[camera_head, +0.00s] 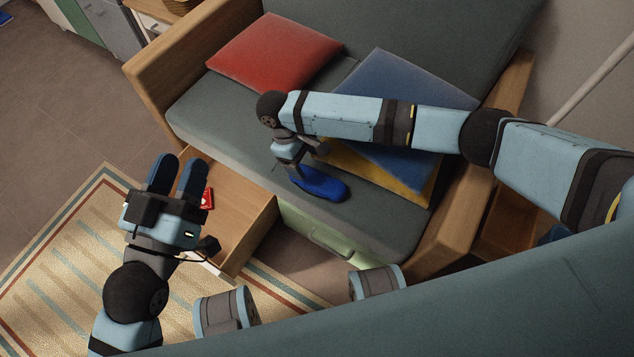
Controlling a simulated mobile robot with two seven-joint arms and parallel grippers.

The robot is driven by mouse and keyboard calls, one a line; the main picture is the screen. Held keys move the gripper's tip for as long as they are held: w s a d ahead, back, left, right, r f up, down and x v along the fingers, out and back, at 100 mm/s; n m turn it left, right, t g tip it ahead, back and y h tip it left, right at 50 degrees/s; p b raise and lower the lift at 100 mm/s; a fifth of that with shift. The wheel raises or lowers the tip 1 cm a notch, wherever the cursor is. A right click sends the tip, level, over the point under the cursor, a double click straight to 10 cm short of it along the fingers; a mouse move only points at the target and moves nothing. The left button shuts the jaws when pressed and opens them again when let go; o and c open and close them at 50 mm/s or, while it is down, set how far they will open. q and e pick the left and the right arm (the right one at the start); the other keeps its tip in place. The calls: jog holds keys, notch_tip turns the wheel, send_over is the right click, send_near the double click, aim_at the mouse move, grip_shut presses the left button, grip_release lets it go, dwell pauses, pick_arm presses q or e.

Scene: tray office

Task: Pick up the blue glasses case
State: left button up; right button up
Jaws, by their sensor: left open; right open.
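The blue glasses case (328,188) lies on the grey sofa seat near its front edge. My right gripper (301,180) points down at the case's left end and is open. Its fingers are partly lost against the blue of the case, so I cannot tell whether they touch it or straddle it. My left gripper (177,172) is open and empty, above the open drawer and the rug, well to the left of the case.
The open wooden drawer (243,230) juts out below the sofa seat, with a red item (207,198) in it beside my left fingers. Red (272,52), blue (400,75) and yellow (385,183) cushions lie on the sofa. The seat (215,118) left of my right gripper is clear.

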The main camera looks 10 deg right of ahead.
aim_at(315, 177)
jog(key=x, duration=0.2)
jog(key=shift+d+f+b, duration=0.1)
jog(key=shift+f+b, duration=0.2)
jog(key=shift+f, duration=0.1)
jog(key=b+x, duration=0.2)
jog(key=x, duration=0.3)
jog(key=shift+s+b, duration=0.15)
jog(key=shift+b, duration=0.25)
pick_arm(q)
jog(key=f, duration=0.2)
jog(key=f+g, duration=0.1)
jog(key=f, duration=0.1)
jog(key=f+g, duration=0.1)
jog(key=shift+w+d+f+m, duration=0.25)
jog(key=shift+f+m, duration=0.05)
jog(key=shift+f, duration=0.1)
pick_arm(e)
jog(key=shift+r, duration=0.1)
jog(key=c, duration=0.6)
